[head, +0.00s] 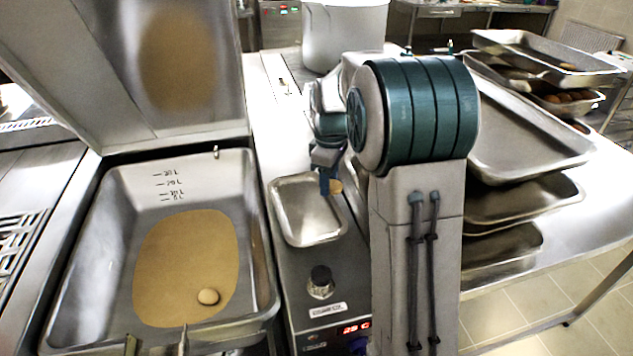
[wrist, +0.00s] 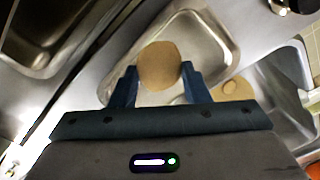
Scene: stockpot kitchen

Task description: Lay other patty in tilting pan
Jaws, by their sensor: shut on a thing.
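The tilting pan (head: 258,240) is open at the left of the head view, with a tan patch (head: 180,255) on its floor. My gripper (head: 328,184) is shut on the other patty (wrist: 160,65), whose edge shows in the head view (head: 336,187). The held patty is over the small metal tray (head: 305,215), to the right of the pan. The gap between patty and tray is hard to judge.
The pan's raised lid (head: 90,60) stands behind it. A large pot (head: 343,35) stands at the back. Stacked metal trays (head: 530,125) fill the table at right. A control panel with a knob (head: 321,282) lies in front of the small tray.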

